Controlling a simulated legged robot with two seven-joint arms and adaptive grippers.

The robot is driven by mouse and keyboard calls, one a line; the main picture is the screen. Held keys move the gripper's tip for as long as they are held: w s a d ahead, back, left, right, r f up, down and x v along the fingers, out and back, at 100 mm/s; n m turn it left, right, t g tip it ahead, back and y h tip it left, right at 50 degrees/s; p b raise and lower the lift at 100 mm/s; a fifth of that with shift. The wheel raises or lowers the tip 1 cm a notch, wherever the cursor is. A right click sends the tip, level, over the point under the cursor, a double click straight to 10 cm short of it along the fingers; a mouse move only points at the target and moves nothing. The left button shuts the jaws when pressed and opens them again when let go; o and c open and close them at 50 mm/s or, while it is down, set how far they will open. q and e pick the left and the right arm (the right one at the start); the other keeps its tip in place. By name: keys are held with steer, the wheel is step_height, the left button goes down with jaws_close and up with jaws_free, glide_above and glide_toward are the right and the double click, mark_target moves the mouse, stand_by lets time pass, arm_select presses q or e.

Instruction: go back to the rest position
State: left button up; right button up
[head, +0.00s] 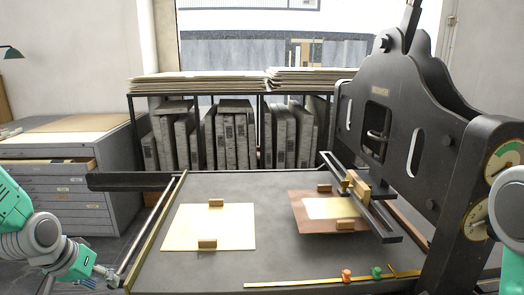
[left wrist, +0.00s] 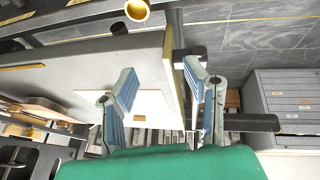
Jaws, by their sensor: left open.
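My left gripper (head: 112,273) is low at the left in the head view, beside the left edge of the press bed (head: 270,258). In the left wrist view my left gripper (left wrist: 160,84) has its two blue-grey fingers spread apart, with nothing held between them. The edge of the bed (left wrist: 171,75) shows behind the gap between the fingers; I cannot tell how far off it is. My right gripper is not in view.
A cream sheet (head: 185,230) with two wooden blocks and a brown board (head: 304,222) lie on the bed. A brass strip (head: 300,284) lies at its front. The dark press (head: 395,130) stands right. A drawer cabinet (head: 60,190) stands left, and a stone rack (head: 132,114) behind.

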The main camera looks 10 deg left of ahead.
arm_select(q)
steer(key=shift+m+g, duration=0.3)
steer(key=shift+g, duration=0.2)
steer(key=d+f, duration=0.1)
steer(key=f, duration=0.1)
steer(key=s+d+f, duration=0.1)
steer(key=d+f, duration=0.1)
steer(key=shift+s+f, duration=0.1)
steer(key=shift+f, duration=0.05)
steer(key=s+d+f+m+g, duration=0.1)
steer(key=s+d+f, duration=0.3)
steer(key=s, duration=0.3)
steer(key=s+d+f+m+g, duration=0.1)
steer(key=s+d+f, duration=0.4)
steer(key=s, duration=0.2)
steer(key=s+d+f+m+g+y, duration=0.1)
steer(key=s+d+f, duration=0.3)
steer(key=s, duration=0.3)
steer(key=shift+d+f, duration=0.2)
steer(key=shift+f, duration=0.4)
steer(key=shift+w+d, duration=0.1)
steer(key=shift+d, duration=0.05)
steer(key=shift+c, duration=0.4)
